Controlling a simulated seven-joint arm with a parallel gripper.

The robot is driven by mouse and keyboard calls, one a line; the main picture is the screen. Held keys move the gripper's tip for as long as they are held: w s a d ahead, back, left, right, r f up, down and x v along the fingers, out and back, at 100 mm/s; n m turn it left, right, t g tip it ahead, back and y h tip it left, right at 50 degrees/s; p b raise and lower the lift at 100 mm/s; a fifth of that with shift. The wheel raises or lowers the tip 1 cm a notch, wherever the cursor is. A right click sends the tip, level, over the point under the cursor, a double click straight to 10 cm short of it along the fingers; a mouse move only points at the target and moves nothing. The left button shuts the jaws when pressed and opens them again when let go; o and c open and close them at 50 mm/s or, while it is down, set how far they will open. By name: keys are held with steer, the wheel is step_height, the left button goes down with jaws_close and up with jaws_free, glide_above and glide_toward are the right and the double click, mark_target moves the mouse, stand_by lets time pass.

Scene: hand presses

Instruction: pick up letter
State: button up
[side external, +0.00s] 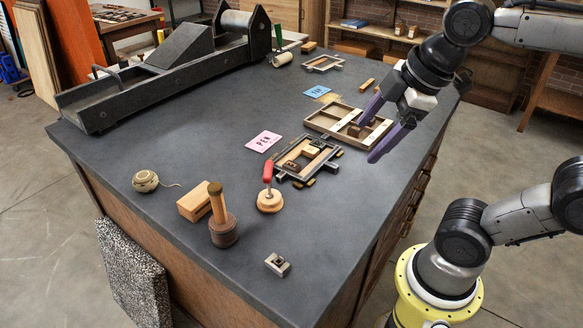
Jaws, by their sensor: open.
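My gripper (371,141) has two purple fingers, spread apart with nothing seen between them. It is over the right part of a shallow wooden tray (318,122) with compartments. Small brown letter blocks (355,131) lie in the tray, close to the fingers and partly hidden by them. I cannot read their letters or tell the height of the fingertips above them. In front of the tray, a metal-edged frame (328,169) holds several small wooden blocks (309,151). A pink card (264,141) reading PEN lies left of this frame, and a blue card (317,90) lies behind the tray.
A red-handled tool (268,190), a wooden block (194,203), a round mallet-like tool (222,230), a string ball (145,181) and a small metal piece (277,264) stand nearer the front. A long dark press (140,80) fills the back left. The table's right edge is close by.

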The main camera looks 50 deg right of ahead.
steer(key=w+d+r+n+g, duration=0.25)
steer(key=w+n, duration=0.35)
steer(key=w, duration=0.3)
steer(key=n+g, duration=0.3)
glide_above(291, 164)
step_height(291, 164, down, 8)
steer(key=f, duration=0.8)
steer(key=shift+s+f, duration=0.2)
steer(key=shift+f, duration=0.15)
steer(key=shift+w+f, duration=0.15)
steer(key=shift+f, duration=2.95)
jaws_close()
steer(key=shift+r, duration=0.15)
